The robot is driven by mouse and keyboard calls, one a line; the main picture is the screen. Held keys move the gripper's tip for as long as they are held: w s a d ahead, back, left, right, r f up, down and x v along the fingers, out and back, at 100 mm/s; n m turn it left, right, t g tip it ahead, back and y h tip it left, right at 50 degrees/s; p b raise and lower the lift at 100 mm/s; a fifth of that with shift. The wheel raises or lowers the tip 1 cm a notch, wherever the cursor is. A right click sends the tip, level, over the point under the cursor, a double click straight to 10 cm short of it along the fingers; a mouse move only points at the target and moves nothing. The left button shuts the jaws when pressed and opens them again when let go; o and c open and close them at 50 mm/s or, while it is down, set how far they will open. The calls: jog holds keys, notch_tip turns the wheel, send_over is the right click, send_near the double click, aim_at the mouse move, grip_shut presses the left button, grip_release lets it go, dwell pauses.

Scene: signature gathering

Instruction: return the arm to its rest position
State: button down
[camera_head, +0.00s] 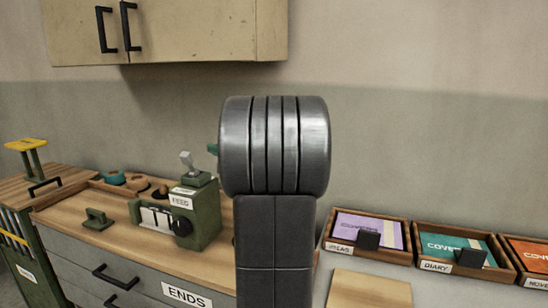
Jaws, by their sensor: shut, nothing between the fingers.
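One link of my own arm (275,200) stands upright in the middle of the view, with a grey ribbed rounded joint at its top. My gripper is not in view. The rest of the arm beyond this joint is not seen, so how it is folded cannot be told. The arm hides part of the bench and wall behind it.
A green machine (188,215) labelled FEED stands on the wooden bench top (75,212) at left, above grey drawers. At right are wooden trays of covers, including a purple one (368,230) and DIARY (455,247). A cabinet (190,30) hangs upper left.

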jog(key=s+d+n+t+y+b, duration=0.1)
jog(key=s+d+n+b, duration=0.3)
jog(key=s+b, duration=0.4)
jog(key=shift+d+r+n+y+b, duration=0.35)
jog(key=shift+n+b, duration=0.25)
jog(key=shift+b, duration=2.9)
